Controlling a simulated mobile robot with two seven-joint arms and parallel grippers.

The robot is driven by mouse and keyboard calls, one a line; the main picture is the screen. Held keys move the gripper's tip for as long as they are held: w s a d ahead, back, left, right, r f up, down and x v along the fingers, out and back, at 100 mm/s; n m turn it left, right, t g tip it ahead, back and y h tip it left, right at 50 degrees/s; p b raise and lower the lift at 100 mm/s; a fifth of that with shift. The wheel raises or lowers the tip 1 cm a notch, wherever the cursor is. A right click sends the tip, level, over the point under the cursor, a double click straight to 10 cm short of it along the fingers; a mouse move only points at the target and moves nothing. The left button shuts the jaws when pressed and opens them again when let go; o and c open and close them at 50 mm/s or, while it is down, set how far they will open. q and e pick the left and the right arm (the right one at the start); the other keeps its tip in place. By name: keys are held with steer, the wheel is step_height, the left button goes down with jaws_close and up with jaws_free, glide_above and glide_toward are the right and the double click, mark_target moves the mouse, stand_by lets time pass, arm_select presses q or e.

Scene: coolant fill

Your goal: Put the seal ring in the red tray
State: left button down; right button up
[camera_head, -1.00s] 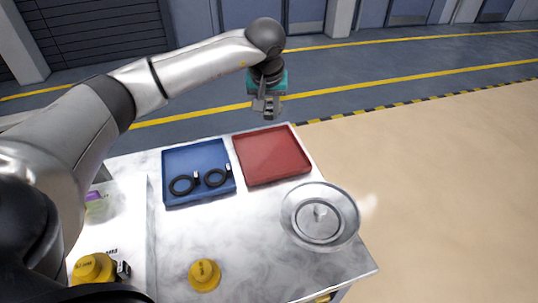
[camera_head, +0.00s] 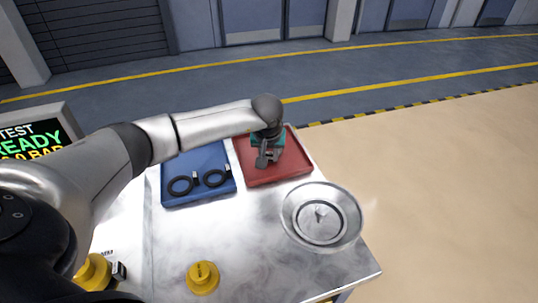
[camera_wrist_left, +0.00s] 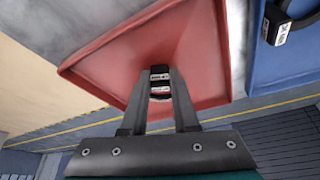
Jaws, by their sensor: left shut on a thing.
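My left gripper (camera_head: 266,159) is over the red tray (camera_head: 295,170), pointing down. In the left wrist view its two fingers are shut on a small dark piece with white labels, which looks like the tag of the seal ring (camera_wrist_left: 160,84). Most of this ring is hidden by the fingers. The red tray fills the middle of that view (camera_wrist_left: 205,60), below the fingertips. I cannot tell whether the held piece touches the tray floor. My right gripper is not in view.
The blue tray (camera_head: 201,160) beside the red one holds two black rings (camera_head: 181,186) with white tags. A round metal dish (camera_head: 321,217) stands to the right. A yellow cap (camera_head: 203,278) sits near the front. A screen (camera_head: 35,140) is at the left.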

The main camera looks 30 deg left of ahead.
arm_select(q)
steer(key=shift+f, duration=0.15)
steer(key=c, duration=0.7)
jaws_free()
steer(key=shift+r, duration=0.4)
steer(key=p+v, duration=0.1)
steer(key=v, duration=1)
steer(key=shift+s+d+r+p, duration=0.1)
steer(key=shift+s+r+p, duration=0.1)
steer(key=shift+r+p, duration=0.15)
